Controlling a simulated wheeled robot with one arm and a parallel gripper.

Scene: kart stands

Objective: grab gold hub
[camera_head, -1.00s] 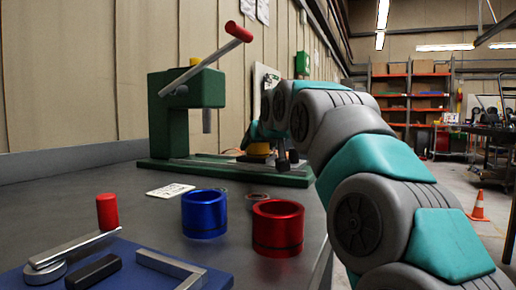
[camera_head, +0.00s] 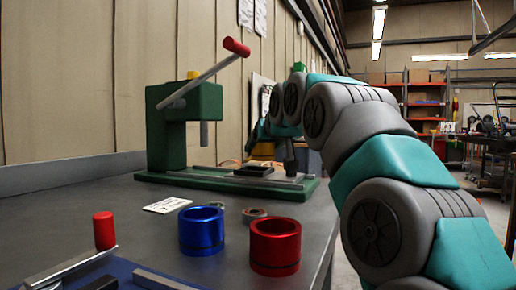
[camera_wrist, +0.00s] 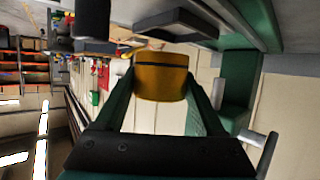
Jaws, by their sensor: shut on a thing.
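The gold hub (camera_wrist: 160,76) is a short gold-yellow cylinder with a dark band. In the wrist view it sits between the two fingers of my gripper (camera_wrist: 160,84), which are shut on it. In the head view a small part of the gold hub (camera_head: 262,149) shows beyond the press base, mostly hidden by my arm. My gripper is largely hidden in that view.
A green press (camera_head: 184,125) with a red-tipped lever stands on the grey bench (camera_head: 110,188). A black block (camera_head: 253,171) lies on its base. A blue hub (camera_head: 201,232) and a red hub (camera_head: 275,246) stand nearer, beside a blue mat with tools.

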